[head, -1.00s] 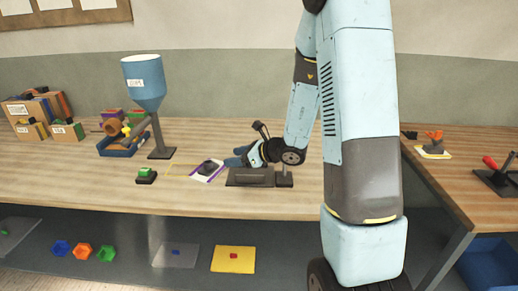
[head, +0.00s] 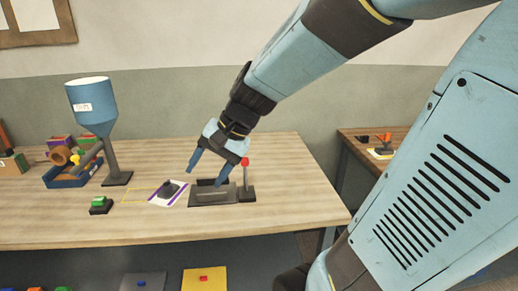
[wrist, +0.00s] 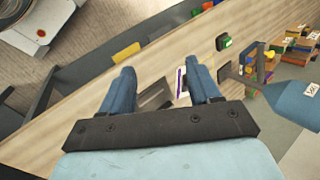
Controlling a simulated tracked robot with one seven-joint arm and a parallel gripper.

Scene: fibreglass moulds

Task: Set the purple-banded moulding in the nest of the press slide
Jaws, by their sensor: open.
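The dark press slide (head: 212,198) is just right of the sheet, beside a post with a red-knobbed lever (head: 245,161). Its nest is too small to make out. My gripper (head: 204,178) is open and empty, pointing down above the press slide and the sheet's right side.
A green button box (head: 100,204) stands left of the sheet. A blue hopper (head: 90,105) on a stand and a blue tray (head: 68,176) are further left. Coloured pieces lie on a lower shelf. The bench right of the press is clear.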

